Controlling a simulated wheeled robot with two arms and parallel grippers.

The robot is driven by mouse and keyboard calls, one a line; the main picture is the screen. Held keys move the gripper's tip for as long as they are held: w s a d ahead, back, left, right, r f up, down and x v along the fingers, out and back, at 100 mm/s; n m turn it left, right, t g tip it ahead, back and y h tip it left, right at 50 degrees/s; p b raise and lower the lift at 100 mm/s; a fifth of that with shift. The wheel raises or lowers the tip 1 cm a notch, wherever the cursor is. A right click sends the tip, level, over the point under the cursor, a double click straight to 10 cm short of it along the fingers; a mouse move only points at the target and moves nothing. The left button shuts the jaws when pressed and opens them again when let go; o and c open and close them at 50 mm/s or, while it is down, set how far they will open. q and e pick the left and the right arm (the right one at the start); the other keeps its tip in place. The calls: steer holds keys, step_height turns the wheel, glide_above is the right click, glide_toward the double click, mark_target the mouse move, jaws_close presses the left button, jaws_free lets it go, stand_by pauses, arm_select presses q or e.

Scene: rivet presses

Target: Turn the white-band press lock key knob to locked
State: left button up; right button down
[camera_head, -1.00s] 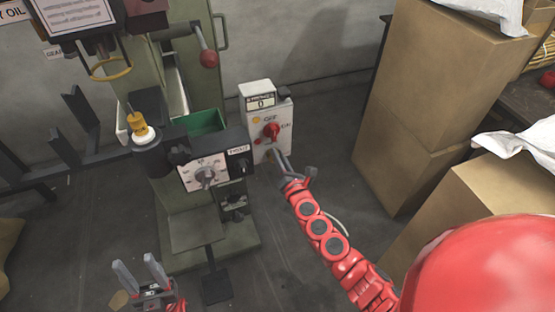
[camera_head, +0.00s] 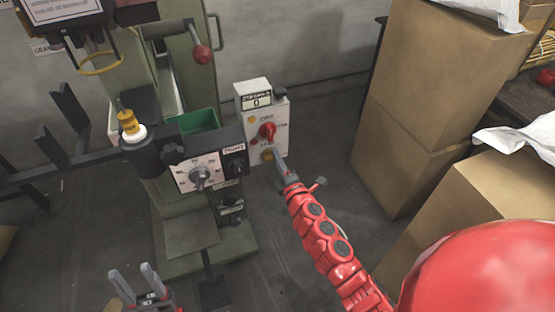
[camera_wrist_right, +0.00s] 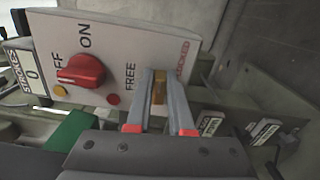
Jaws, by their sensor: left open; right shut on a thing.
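A white control box (camera_head: 281,133) stands beside the green press, with a red switch knob (camera_head: 267,131) on its face. Below that knob is the small brass lock key knob (camera_head: 267,155), which also shows in the right wrist view (camera_wrist_right: 158,88) between the FREE and LOCKED labels. My right gripper (camera_head: 278,160) is shut on the brass knob, its fingers on both sides in the right wrist view (camera_wrist_right: 160,92). The fingers partly hide the knob, so I cannot tell which label it points to. My left gripper (camera_head: 133,270) is open and empty at the lower left.
The green press (camera_head: 180,225) stands left of the box, with a dial panel (camera_head: 197,174), a red-ball lever (camera_head: 201,54) and a white ring (camera_head: 133,134) under a yellow part. Cardboard boxes (camera_head: 415,100) stand at the right. The floor between is clear.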

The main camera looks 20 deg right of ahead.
steer(key=shift+f+m, duration=0.15)
steer(key=shift+m, duration=0.45)
steer(key=c, duration=0.8)
jaws_free()
steer(key=s, duration=1.7)
steer(key=shift+s+d+p, duration=0.25)
steer(key=shift+d+p, duration=0.05)
steer(key=shift+d, duration=0.05)
